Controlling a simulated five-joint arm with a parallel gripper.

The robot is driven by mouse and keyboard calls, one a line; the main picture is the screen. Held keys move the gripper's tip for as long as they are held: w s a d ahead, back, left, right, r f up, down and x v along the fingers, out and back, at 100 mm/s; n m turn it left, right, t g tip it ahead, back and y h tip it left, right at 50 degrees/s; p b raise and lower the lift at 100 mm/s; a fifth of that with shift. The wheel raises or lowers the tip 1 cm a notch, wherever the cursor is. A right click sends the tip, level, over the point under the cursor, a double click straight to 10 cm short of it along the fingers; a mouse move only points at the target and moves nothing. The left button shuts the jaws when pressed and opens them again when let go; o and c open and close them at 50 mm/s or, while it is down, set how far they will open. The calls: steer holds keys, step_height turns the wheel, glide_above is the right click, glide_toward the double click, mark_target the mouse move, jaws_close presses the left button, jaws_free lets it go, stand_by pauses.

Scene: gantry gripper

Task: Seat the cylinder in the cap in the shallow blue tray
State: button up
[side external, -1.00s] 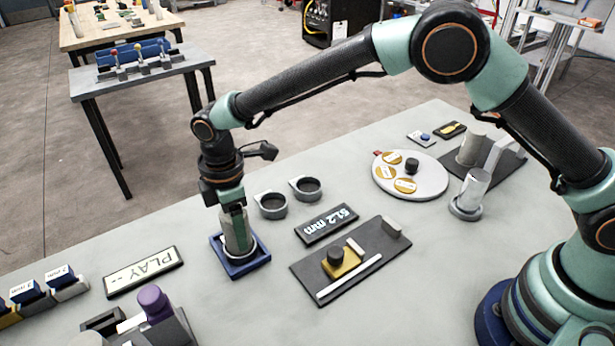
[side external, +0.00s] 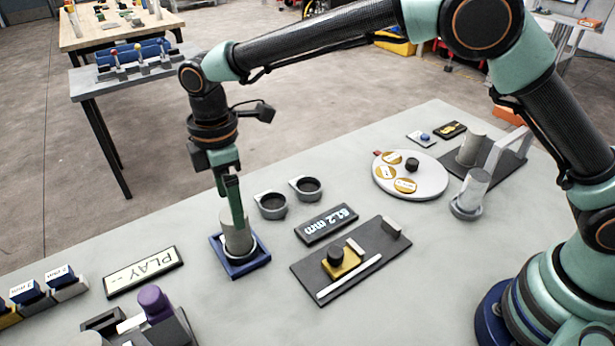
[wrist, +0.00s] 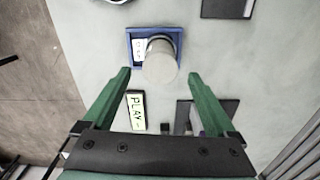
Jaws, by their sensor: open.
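The light grey cylinder (side external: 238,233) stands upright in the cap (side external: 240,252) in the shallow blue tray (side external: 243,268). The cap shows only as a rim around the cylinder's foot. In the wrist view the cylinder (wrist: 161,63) stands over the tray (wrist: 130,36), beyond my fingertips. My gripper (side external: 232,206) is open, its fingers raised to about the cylinder's top. In the wrist view the fingers of my gripper (wrist: 157,73) are spread wide with nothing between them.
Two grey ring-shaped cups (side external: 272,206) stand behind and right of the tray. A PLAY sign (side external: 143,272) lies left, and a purple-knobbed device (side external: 154,303) stands at the front.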

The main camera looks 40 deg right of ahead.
step_height(320, 180, up, 5)
steer(key=shift+f, duration=0.15)
steer(key=shift+d+r, duration=0.2)
steer(key=shift+r, duration=0.1)
steer(key=s+d+r+m+t, duration=0.1)
steer(key=d+r+m, duration=0.35)
steer(key=d, duration=0.35)
steer(key=s+d+r+m+t, duration=0.1)
steer(key=d+r+m, duration=0.2)
steer(key=d+r, duration=0.35)
steer(key=s+d+f+m+t, duration=0.1)
steer(key=s+d+f+m, duration=0.1)
steer(key=s+d+m, duration=0.2)
steer(key=s+d+f+m+t, duration=0.2)
steer(key=s+d+m, duration=0.3)
steer(key=s+d, duration=0.3)
steer(key=d, duration=0.3)
steer(key=shift+s+d+t, duration=0.2)
steer(key=shift+d+t, duration=0.1)
steer(key=shift+d, duration=0.05)
steer(key=shift+r, duration=0.1)
